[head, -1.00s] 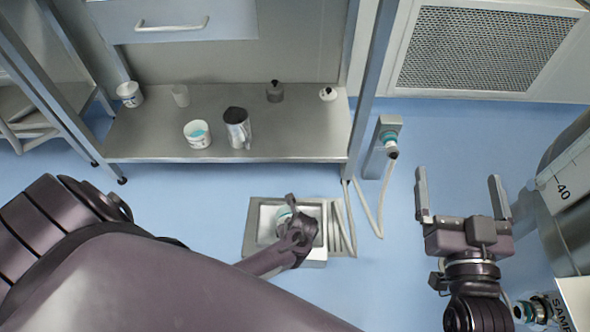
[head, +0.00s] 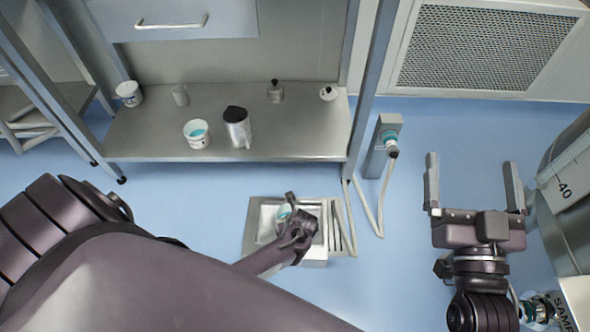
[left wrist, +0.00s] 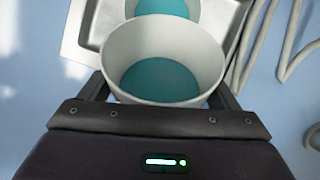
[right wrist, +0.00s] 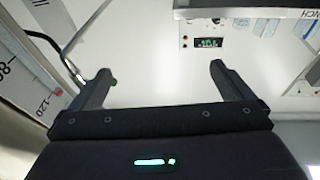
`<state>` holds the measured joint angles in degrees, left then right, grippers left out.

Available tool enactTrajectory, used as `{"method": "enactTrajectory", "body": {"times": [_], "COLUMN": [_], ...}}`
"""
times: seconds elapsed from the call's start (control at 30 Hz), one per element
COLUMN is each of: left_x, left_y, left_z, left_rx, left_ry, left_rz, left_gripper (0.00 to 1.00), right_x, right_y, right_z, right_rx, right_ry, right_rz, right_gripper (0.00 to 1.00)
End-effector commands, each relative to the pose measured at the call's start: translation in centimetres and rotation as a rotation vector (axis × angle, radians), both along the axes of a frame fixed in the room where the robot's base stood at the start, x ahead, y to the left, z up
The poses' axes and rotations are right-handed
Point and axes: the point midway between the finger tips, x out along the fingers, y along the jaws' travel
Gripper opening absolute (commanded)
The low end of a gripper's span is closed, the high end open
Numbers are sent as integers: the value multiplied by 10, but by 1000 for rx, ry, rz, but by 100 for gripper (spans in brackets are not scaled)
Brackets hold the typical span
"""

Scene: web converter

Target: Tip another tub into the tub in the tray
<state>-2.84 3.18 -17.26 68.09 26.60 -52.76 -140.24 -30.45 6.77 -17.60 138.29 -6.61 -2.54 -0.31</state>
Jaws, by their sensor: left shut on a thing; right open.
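My left gripper (head: 298,230) is over the steel tray (head: 250,228) on the floor, shut on a white tub (left wrist: 120,50). The left wrist view shows this tub from above, held between the fingers, with teal liquid inside. Just beyond it, partly hidden by its rim, a second tub with teal contents (left wrist: 165,8) stands in the tray. In the head view my gripper hides most of both tubs; only a bit of white and teal shows. My right gripper (head: 474,185) is open and empty, off to the right.
The low steel shelf (head: 160,145) holds a tub with teal contents (head: 197,134), a metal jug (head: 237,128), another white tub (head: 129,94), a beaker (head: 180,95) and small bottles. A hose (head: 376,205) runs right of the tray. A large vessel (head: 572,200) stands at far right.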

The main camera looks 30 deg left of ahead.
Motion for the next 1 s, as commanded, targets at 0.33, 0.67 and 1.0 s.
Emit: {"method": "enactTrajectory", "body": {"times": [0.33,0.67,1.0], "left_x": [0,0,0], "left_y": [0,0,0], "left_z": [0,-1,-1], "left_rx": [-9,-18,-26], "left_ry": [8,17,24], "left_rz": [1,0,1], "left_gripper": [56,56,56], "right_x": [-1,-3,-5], "right_y": [-1,-3,-5], "right_z": [9,17,28], "right_rx": [16,37,61], "right_ry": [-42,-79,-123], "right_rz": [-1,-4,-9], "right_gripper": [100,100,100]}}
